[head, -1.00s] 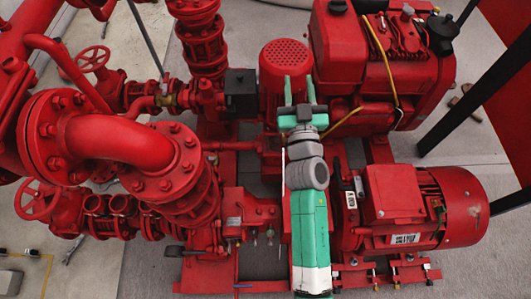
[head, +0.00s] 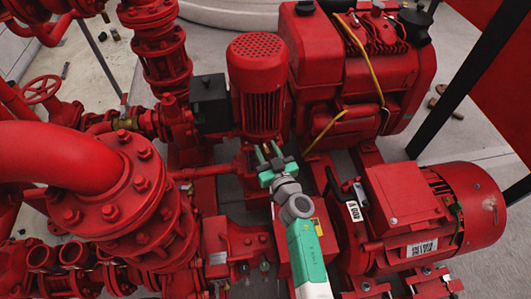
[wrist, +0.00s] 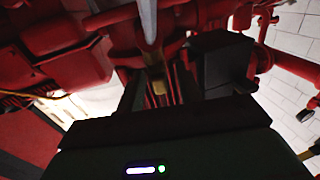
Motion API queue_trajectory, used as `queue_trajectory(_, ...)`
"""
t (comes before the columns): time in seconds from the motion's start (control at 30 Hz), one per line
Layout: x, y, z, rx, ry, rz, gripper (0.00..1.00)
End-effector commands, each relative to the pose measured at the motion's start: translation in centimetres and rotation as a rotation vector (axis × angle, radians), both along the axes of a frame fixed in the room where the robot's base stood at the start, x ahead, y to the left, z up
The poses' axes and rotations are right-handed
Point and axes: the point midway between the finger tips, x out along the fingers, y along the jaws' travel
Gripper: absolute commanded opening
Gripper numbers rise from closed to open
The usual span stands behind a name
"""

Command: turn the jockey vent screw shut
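The jockey pump's upright finned red motor (head: 257,85) stands in the middle of the head view. My green and grey gripper (head: 268,152) is at its lower front, with its fingers pointing toward the pump. In the wrist view my gripper (wrist: 157,92) has its dark fingers apart, with a small brass-coloured piece (wrist: 155,78) showing in line with the gap. This piece may be the vent screw; I cannot tell whether the fingers touch it. The screw itself is not clear in the head view.
A black box (head: 210,102) sits just left of the upright motor. The large red engine (head: 350,75) and the lying red motor (head: 425,212) are to the right. Flanged red pipework (head: 115,190) fills the left. A pale rod (wrist: 148,20) crosses the top of the wrist view.

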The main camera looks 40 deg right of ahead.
Motion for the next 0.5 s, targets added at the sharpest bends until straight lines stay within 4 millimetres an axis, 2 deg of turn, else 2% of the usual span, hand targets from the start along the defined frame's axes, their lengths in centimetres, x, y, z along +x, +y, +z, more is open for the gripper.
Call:
queue_trajectory(0.1,0.68,-0.20,-0.09,-0.001,0.000,0.001,0.35)
queue_trajectory(0.33,0.74,-0.24,0.10,0.000,0.000,0.000,0.35)
queue_trajectory(0.5,0.73,-0.23,0.09,0.000,0.000,0.000,0.02)
